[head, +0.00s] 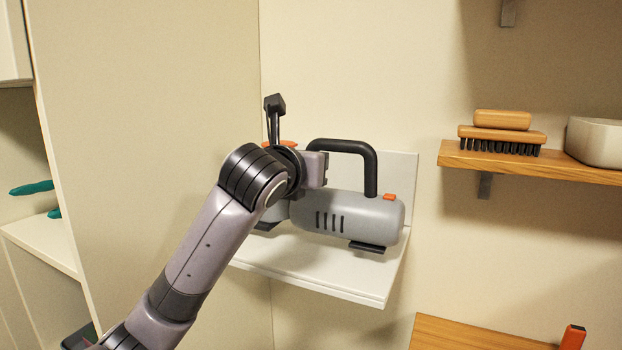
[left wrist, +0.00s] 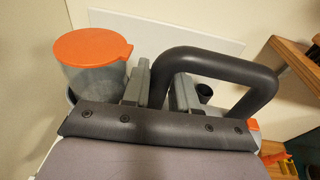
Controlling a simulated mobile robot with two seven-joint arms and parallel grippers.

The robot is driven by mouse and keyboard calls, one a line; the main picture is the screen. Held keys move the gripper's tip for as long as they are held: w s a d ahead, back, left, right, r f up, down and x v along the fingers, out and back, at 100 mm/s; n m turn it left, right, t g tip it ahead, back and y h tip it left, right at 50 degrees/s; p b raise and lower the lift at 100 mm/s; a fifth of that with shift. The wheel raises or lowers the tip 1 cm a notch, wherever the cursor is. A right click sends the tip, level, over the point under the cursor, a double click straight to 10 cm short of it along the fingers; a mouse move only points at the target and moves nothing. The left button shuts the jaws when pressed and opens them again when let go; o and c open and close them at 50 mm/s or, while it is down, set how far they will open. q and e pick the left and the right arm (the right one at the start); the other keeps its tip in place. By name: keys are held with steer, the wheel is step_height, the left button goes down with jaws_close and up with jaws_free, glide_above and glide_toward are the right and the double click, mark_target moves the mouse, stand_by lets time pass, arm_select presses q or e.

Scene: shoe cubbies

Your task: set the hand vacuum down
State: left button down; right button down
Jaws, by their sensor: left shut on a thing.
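The hand vacuum (head: 345,218) has a grey body with dark vent slots, a black loop handle and an orange button. In the head view it is at a small white shelf (head: 315,277) against the wall, over the shelf top. I cannot tell whether its base touches the shelf. My left gripper (head: 318,168) is shut on the vacuum's black handle at its left end. In the left wrist view the handle (left wrist: 235,68) runs right from the fingers (left wrist: 165,85), and an orange-lidded clear cup (left wrist: 93,48) is at left. My arm hides part of the vacuum's left side. My right gripper is not in view.
A wooden shelf (head: 560,167) at right holds a brush (head: 500,138) and a white bowl (head: 595,141). A tall beige panel (head: 150,120) stands left of the white shelf.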

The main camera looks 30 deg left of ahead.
arm_select(q)
steer(key=shift+f, duration=1.15)
steer(key=c, duration=0.9)
jaws_free()
steer(key=shift+f, duration=0.25)
steer(key=shift+r, duration=0.15)
steer(key=shift+s, duration=0.25)
steer(key=shift+p+v, duration=1.9)
steer(key=shift+v, duration=3.9)
